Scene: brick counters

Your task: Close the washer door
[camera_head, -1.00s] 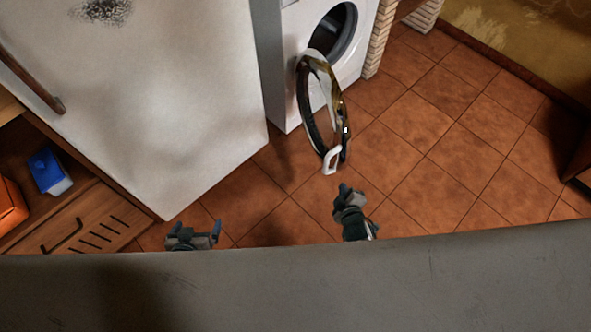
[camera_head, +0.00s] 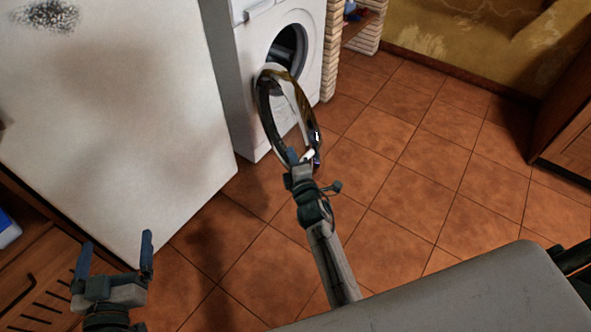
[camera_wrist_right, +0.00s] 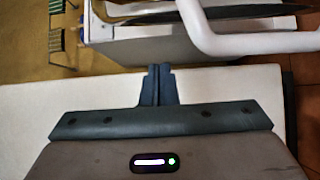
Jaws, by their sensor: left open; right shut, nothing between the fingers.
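The white washer (camera_head: 243,97) stands at the upper middle of the head view, with its dark round opening (camera_head: 289,47) showing. Its round door (camera_head: 267,112) hangs wide open toward me, with a white handle (camera_head: 309,155) at its near end. My right gripper (camera_head: 294,158) is shut and empty, and appears right beside the handle end; I cannot tell whether they touch. In the right wrist view the shut fingers (camera_wrist_right: 158,84) point at the scene, and a white curved bar, apparently the handle (camera_wrist_right: 245,42), is at upper right. My left gripper (camera_head: 115,258) is open and empty at lower left.
A large white appliance (camera_head: 110,110) stands left of the washer. A wooden cabinet (camera_head: 30,265) is at lower left. Brick pillars (camera_head: 331,50) stand right of the washer. The tiled floor (camera_head: 430,170) to the right is clear.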

